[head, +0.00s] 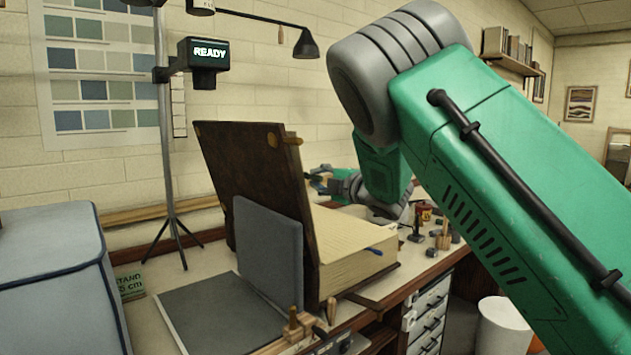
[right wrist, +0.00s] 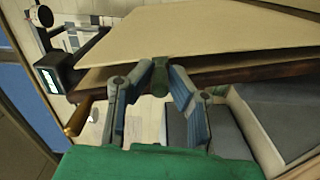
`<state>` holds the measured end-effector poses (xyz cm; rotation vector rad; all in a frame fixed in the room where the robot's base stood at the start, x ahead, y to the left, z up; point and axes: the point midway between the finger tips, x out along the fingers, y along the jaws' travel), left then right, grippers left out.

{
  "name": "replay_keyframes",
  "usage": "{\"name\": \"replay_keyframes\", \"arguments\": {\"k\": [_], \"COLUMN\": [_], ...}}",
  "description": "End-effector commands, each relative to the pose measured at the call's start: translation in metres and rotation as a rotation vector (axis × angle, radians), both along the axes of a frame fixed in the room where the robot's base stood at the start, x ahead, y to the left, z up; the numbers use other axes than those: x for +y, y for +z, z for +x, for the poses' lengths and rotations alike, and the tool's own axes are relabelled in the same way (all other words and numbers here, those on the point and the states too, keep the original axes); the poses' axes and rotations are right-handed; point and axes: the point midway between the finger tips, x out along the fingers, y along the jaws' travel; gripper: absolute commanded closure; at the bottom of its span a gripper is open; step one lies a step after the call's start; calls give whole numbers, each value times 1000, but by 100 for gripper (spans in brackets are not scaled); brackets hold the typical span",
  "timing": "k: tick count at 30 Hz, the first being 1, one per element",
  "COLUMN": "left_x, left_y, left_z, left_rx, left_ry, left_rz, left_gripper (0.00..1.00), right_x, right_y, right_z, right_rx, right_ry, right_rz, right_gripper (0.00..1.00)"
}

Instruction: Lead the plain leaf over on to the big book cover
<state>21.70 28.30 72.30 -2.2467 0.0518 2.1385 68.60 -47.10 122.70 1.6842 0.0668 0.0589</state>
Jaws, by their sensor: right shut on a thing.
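The big book's dark brown cover (head: 250,175) stands steeply raised in the head view, with its cream page block (head: 350,262) lying to the right. My right gripper (head: 318,180) is beside the cover's right edge, above the pages. In the right wrist view a plain cream leaf (right wrist: 200,35) spreads beyond the fingers, and the dark cover edge (right wrist: 250,75) runs below it. There my right gripper (right wrist: 160,78) is shut at the leaf's near edge; the exact pinch is hard to see. My left gripper is not in view.
A grey upright panel (head: 268,240) leans in front of the cover, with a grey flat board (head: 215,318) before it. A stand pole (head: 168,150) carries a READY display (head: 208,52). Wooden blocks (head: 296,325) sit at the front edge. Small items stand right of the book.

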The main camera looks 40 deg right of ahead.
Motion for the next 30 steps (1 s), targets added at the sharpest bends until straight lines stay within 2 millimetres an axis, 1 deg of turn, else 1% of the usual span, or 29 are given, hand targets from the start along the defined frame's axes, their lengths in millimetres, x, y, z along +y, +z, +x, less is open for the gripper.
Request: {"name": "replay_keyframes", "arguments": {"k": [1, 9, 10, 11, 20, 23, 26, 30], "left_x": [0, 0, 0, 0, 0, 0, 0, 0], "left_y": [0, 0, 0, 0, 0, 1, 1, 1], "left_z": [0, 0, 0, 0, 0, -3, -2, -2], "left_rx": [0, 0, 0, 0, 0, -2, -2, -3], "left_ry": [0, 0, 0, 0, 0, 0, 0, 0], "left_rz": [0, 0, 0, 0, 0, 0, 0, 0], "left_gripper": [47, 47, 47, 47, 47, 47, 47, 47], "right_x": [-1, 0, 0, 0, 0, 0, 0, -1], "right_y": [-4, -4, -4, -4, -1, -1, -1, 0], "right_z": [-1, -1, -1, -1, 0, -2, -6, -17], "right_rx": [8, 8, 9, 8, 3, 2, 3, 2], "right_ry": [-3, -3, -3, -3, -2, -2, -2, -2], "right_rz": [2, 2, 1, 1, 1, 1, 1, 1], "right_gripper": [100, 100, 76, 66, 66, 66, 66, 66]}}
